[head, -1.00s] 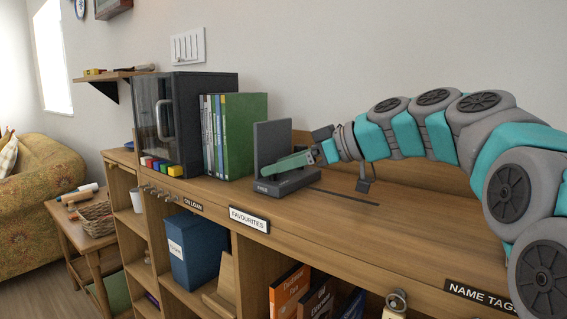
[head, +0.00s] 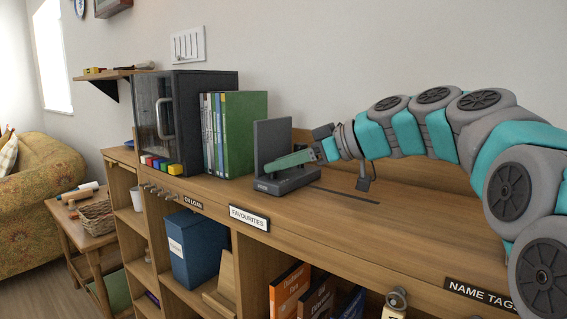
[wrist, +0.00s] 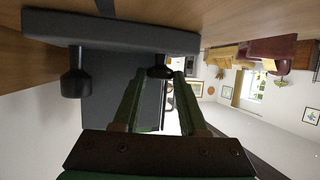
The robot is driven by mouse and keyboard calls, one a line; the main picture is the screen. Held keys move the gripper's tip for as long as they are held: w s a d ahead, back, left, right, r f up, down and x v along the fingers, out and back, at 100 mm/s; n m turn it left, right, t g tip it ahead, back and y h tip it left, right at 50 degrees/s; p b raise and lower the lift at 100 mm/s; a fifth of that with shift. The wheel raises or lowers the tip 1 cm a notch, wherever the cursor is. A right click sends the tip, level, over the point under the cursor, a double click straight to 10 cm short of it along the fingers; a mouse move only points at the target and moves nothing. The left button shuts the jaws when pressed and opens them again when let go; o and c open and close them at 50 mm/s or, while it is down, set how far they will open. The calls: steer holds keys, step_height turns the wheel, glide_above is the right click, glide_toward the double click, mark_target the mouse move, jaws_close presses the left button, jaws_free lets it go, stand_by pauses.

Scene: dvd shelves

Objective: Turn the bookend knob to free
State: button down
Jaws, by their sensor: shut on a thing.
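The dark grey bookend (head: 272,140) stands on top of the wooden shelf unit, with an upright plate and a thick base. My gripper (head: 277,168) reaches in from the right, its green fingers in front of the plate, low over the base. In the wrist view the bookend's base (wrist: 110,29) runs across the top, with two black knobs on it. One knob (wrist: 160,69) sits between the tips of my gripper (wrist: 159,78), which is shut on it. The other knob (wrist: 76,82) stands apart to the left, untouched. In the head view my fingers hide the knobs.
Several upright cases (head: 243,134) stand left of the bookend, beside a dark glass-fronted cabinet (head: 190,120). A dark slot (head: 345,196) runs along the shelf top to the right. The shelf top (head: 420,215) under my arm is largely clear. The wall is close behind.

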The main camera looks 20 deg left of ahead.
steer(key=shift+t+b, duration=0.3)
steer(key=shift+s+a+f+m+t+b, duration=0.1)
steer(key=shift+s+f+m+t+b, duration=0.15)
steer(key=shift+m+t+b, duration=0.7)
steer(key=shift+s+r+m+t+h+b, duration=0.15)
steer(key=shift+s+m+t+h+b, duration=0.05)
steer(key=shift+m+t+h+b, duration=0.45)
steer(key=m+t, duration=0.1)
steer(key=m+t+h, duration=0.1)
steer(key=shift+s+a+r+m+t+b, duration=0.15)
steer(key=shift+m+t+b, duration=0.15)
steer(key=shift+m+t, duration=0.1)
steer(key=shift+s+a+m+t+h, duration=0.1)
steer(key=shift+m+t+h, duration=0.5)
steer(key=shift+m+h, duration=0.1)
steer(key=shift+c, duration=2.3)
jaws_free()
